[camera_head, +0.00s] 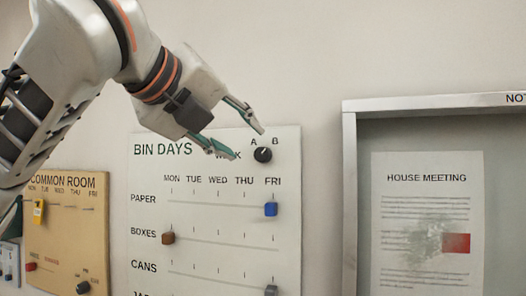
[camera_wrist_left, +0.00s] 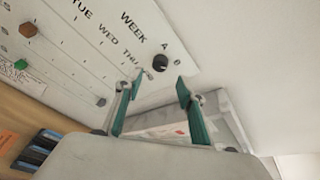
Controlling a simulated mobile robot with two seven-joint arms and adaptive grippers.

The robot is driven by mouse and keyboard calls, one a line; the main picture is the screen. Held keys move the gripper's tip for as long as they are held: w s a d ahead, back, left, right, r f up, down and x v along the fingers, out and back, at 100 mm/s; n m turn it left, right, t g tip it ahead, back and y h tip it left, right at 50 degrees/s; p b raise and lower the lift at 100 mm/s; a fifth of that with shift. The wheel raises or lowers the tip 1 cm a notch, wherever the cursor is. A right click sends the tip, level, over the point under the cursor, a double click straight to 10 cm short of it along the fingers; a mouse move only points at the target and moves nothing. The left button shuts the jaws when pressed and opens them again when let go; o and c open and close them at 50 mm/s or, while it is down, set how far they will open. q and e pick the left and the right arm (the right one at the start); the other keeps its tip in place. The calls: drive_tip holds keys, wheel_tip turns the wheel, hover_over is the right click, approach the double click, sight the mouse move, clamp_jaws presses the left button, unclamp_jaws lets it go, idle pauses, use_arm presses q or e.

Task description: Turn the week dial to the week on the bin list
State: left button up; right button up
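The week dial is a small black knob (camera_head: 263,155) at the top right of the white BIN DAYS board (camera_head: 150,270), with the letters A and B above it. A pale mark on the knob's face points up, but I cannot tell exactly towards which letter. The dial also shows in the left wrist view (camera_wrist_left: 160,63), just beyond the fingertips. My left gripper (camera_head: 250,143) is open and empty, its green fingers close to the dial's upper left and apart from it. My right gripper is in neither view. No sheet readable as a bin list shows.
Sliders on the board include a blue one (camera_head: 271,209) on PAPER, a brown one (camera_head: 168,238) on BOXES and a grey one on CANS. A framed notice case (camera_head: 349,200) with a HOUSE MEETING sheet (camera_head: 428,220) stands right. A tan COMMON ROOM board (camera_head: 65,225) is left.

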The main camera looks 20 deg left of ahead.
sight(260, 153)
use_arm(q)
drive_tip(key=p+x, duration=0.1)
drive_tip(key=x, duration=0.6)
drive_tip(key=shift+w+f, duration=0.1)
clamp_jaws()
